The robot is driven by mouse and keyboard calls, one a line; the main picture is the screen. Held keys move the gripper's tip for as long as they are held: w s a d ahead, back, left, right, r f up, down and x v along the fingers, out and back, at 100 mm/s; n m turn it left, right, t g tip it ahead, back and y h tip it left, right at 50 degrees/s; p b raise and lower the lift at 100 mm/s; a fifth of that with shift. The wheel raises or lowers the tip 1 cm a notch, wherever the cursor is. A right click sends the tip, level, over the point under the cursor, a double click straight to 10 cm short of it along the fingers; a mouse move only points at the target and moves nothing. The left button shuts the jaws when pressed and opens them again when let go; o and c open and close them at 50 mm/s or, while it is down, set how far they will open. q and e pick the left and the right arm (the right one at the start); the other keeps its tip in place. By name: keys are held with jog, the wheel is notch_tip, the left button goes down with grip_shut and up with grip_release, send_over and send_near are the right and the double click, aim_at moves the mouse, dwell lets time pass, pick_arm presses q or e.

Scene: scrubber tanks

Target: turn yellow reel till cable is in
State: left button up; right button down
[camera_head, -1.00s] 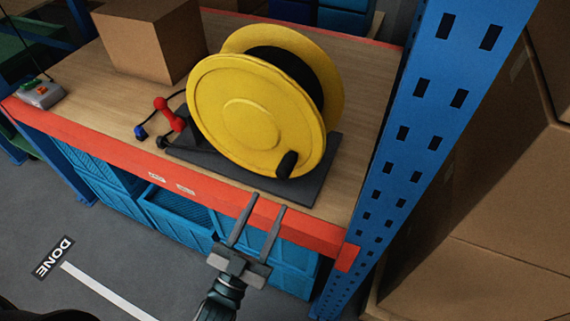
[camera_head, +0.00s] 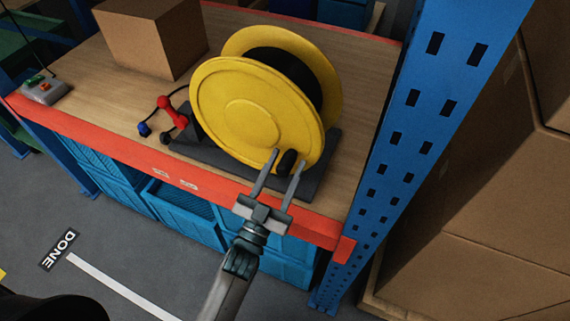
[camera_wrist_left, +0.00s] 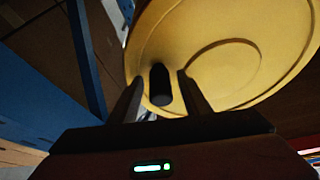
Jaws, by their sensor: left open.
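The yellow reel (camera_head: 245,105) stands on a dark base plate (camera_head: 222,160) on the wooden shelf, with black cable (camera_head: 285,68) wound between its discs. Its black crank handle (camera_head: 287,162) sits at the lower right of the front disc. My left gripper (camera_head: 286,163) is open, its fingers on either side of the handle. In the left wrist view the handle (camera_wrist_left: 160,84) shows between the two open fingers (camera_wrist_left: 157,90); I cannot tell whether they touch it. A short cable end with a blue plug (camera_head: 144,129) lies left of the reel, by a red part (camera_head: 171,112). My right gripper is not in view.
A cardboard box (camera_head: 155,38) stands behind left on the shelf, and a grey switch box (camera_head: 45,90) is at the far left. A blue upright (camera_head: 420,120) rises close on the right. Blue crates (camera_head: 180,205) are under the orange beam (camera_head: 150,165).

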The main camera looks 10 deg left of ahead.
pick_arm(q)
grip_shut()
jog(key=shift+f, duration=0.15)
